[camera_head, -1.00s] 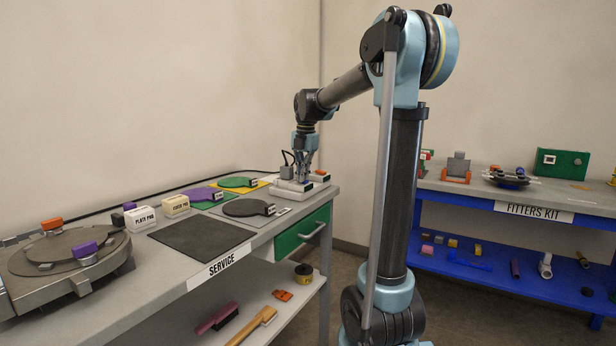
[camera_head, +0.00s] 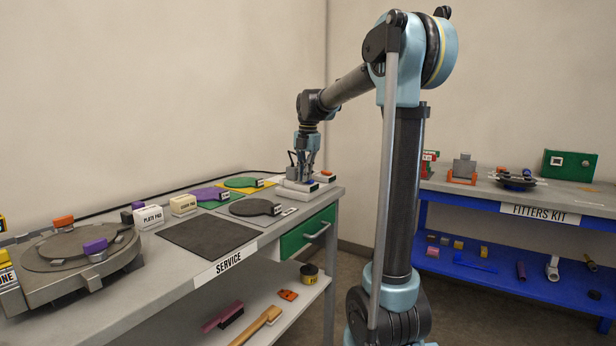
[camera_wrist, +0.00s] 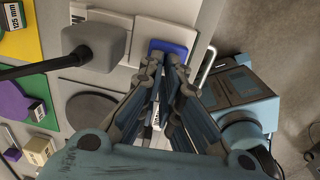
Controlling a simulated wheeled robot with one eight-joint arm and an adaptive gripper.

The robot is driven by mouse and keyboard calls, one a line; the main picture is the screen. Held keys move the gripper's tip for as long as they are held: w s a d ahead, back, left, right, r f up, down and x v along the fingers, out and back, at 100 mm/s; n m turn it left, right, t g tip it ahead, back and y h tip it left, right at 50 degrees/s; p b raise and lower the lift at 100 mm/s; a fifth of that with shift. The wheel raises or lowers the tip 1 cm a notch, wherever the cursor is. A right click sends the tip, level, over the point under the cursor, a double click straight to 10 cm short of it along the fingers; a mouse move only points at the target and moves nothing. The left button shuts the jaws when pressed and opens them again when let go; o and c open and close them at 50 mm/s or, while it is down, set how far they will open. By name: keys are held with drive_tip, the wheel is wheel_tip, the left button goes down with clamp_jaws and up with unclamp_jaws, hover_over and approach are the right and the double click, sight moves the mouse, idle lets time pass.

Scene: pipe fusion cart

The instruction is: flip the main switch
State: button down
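My gripper (camera_head: 306,174) points down at the far right corner of the service bench. Its fingers are close together in the wrist view (camera_wrist: 166,62); whether the tips meet is unclear. A blue rocker (camera_wrist: 167,47) on a pale plate lies just past the fingertips, partly covered by them. It looks like the main switch, but I cannot read a label naming it. In the head view my gripper mostly hides this part, above a pale switch box (camera_head: 296,188). I cannot tell whether the fingers touch the rocker.
A grey block with a dark cable (camera_wrist: 97,45) stands beside my gripper. A box with a red-orange top (camera_head: 325,176) is close on its right. Plate pads, coloured discs and a round fixture (camera_head: 75,255) occupy the service bench (camera_head: 285,235). The blue fitters kit bench (camera_head: 470,225) stands right.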

wheel_tip(320, 180, up, 13)
drive_tip(key=s+d, duration=0.1)
drive_tip(key=d, duration=0.1)
drive_tip(key=shift+s+d, duration=0.2)
drive_tip(key=shift+d, duration=0.15)
drive_tip(key=c, duration=2)
unclamp_jaws()
drive_tip(key=shift+r, duration=0.2)
drive_tip(key=o, duration=0.5)
drive_tip(key=shift+r+m, duration=0.15)
drive_tip(key=shift+m, duration=0.15)
drive_tip(key=shift+o, duration=0.5)
drive_tip(key=shift+w+a+m, duration=0.1)
drive_tip(key=shift+w+m, duration=0.05)
drive_tip(key=shift+m, duration=0.35)
drive_tip(key=w+a+r+m, duration=0.2)
drive_tip(key=w+m, duration=0.1)
drive_tip(key=m, duration=1.4)
drive_tip(key=shift+n+h, duration=0.3)
drive_tip(key=f, duration=1.6)
drive_tip(key=shift+w+a+f, duration=0.15)
drive_tip(key=shift+w+f, duration=0.05)
drive_tip(key=shift+f, duration=0.1)
